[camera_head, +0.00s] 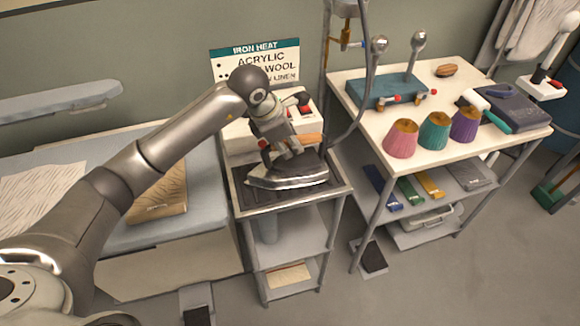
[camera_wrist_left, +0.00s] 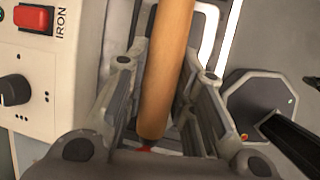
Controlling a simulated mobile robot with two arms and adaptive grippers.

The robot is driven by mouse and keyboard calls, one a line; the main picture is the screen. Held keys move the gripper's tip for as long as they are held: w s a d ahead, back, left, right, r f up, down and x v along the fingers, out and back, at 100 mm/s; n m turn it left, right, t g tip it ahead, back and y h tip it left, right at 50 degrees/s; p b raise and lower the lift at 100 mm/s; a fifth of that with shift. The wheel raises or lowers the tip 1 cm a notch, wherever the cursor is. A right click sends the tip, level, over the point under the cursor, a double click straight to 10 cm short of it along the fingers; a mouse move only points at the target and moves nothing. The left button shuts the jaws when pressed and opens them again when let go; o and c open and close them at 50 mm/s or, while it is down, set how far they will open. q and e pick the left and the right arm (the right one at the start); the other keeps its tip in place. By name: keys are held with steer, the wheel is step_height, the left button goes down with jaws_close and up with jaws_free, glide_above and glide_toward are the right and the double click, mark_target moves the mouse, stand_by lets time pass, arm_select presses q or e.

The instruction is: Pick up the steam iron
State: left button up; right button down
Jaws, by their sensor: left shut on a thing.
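The steam iron (camera_head: 287,174) has a dark body, a pale metal soleplate edge and a wooden handle (camera_head: 308,139). It is at the dark top of a narrow metal stand, and I cannot tell whether it rests there or is slightly raised. My left gripper (camera_head: 290,147) comes down from above and is shut on the handle. In the left wrist view the wooden handle (camera_wrist_left: 167,75) runs between the two fingers. The fingers hide part of the handle in the head view. My right gripper is not in view.
A cream control box (camera_wrist_left: 52,75) with a red switch is close beside the gripper. A hose hangs right of the iron. At right, a white table (camera_head: 375,128) holds several thread cones. At left is a padded board (camera_head: 200,205) with folded cloth.

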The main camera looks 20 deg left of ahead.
arm_select(q)
jaws_close()
steer(key=shift+w+r, duration=0.2)
steer(key=shift+r+b, duration=0.95)
steer(key=shift+r, duration=0.45)
steer(key=s+d+r+b, duration=0.2)
steer(key=s+r+b, duration=0.2)
steer(key=s+r, duration=0.6)
steer(key=s, duration=0.4)
steer(key=shift+d, duration=0.4)
